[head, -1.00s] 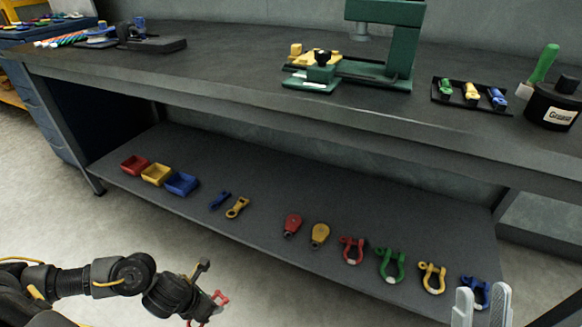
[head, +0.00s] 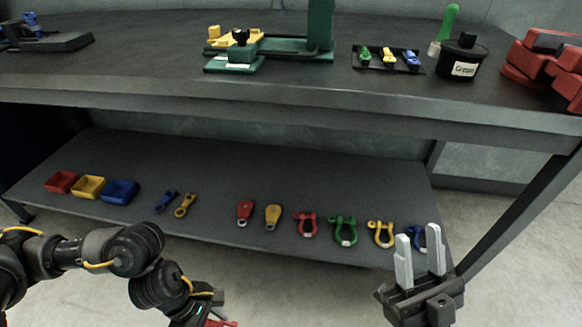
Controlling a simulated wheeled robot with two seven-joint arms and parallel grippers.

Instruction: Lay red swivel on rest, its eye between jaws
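The red swivel (head: 218,323) shows only as a red piece at the bottom edge, at my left gripper (head: 203,312). That gripper is partly cut off by the frame and appears shut on the swivel. My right gripper (head: 420,258) is open and empty, fingers upward, in front of the lower shelf. A green press-like stand (head: 290,46) with yellow blocks (head: 234,36) and a black knob is on the bench top. A red vise-like tool (head: 548,66) is at the far right of the bench. I cannot tell which part is the rest with jaws.
The lower shelf (head: 330,190) holds red, yellow and blue bins (head: 89,187), blue and yellow swivels (head: 185,204), red and yellow blocks (head: 273,216) and several shackles (head: 343,229). A small tray (head: 388,60) and a grease pot (head: 460,60) stand on the bench (head: 150,75).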

